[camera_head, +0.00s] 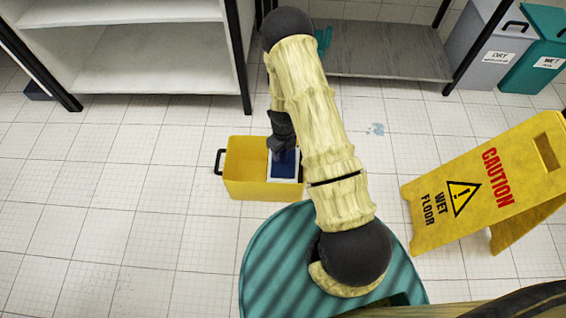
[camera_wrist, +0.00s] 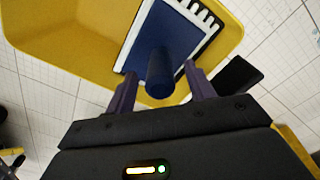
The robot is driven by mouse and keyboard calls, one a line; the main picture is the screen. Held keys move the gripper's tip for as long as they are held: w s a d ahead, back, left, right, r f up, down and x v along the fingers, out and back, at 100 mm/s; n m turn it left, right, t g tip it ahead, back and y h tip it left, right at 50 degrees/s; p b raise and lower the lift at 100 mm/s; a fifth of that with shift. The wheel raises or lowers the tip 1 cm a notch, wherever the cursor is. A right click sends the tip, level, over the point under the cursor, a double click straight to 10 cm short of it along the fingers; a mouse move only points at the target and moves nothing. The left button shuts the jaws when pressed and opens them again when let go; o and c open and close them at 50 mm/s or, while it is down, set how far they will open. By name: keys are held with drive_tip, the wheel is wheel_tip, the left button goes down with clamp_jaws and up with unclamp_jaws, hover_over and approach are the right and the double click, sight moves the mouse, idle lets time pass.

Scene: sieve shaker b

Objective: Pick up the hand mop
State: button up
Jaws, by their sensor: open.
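The hand mop shows in the wrist view as a blue pad with a white toothed rim (camera_wrist: 185,32) and a dark blue cylindrical handle (camera_wrist: 160,75) pointing toward the camera. It also shows in the head view as a blue and white pad (camera_head: 284,166). It is inside a yellow bucket (camera_head: 255,189), with its pad tilted. My gripper (camera_wrist: 161,88) is open, with one finger on each side of the handle and a visible gap on both sides. In the head view my gripper (camera_head: 281,135) is over the bucket and hides part of the mop.
The bucket has a black handle (camera_head: 219,161) on its left side. A yellow wet floor sign (camera_head: 485,185) stands at the right. White shelves (camera_head: 150,60) and a grey shelf (camera_head: 385,55) are behind, with grey (camera_head: 482,55) and teal (camera_head: 535,55) bins. Tiled floor left of the bucket is clear.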

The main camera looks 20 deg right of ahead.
clamp_jaws()
wheel_tip(320, 180, up, 10)
drive_tip(key=p, duration=0.5)
idle(0.5)
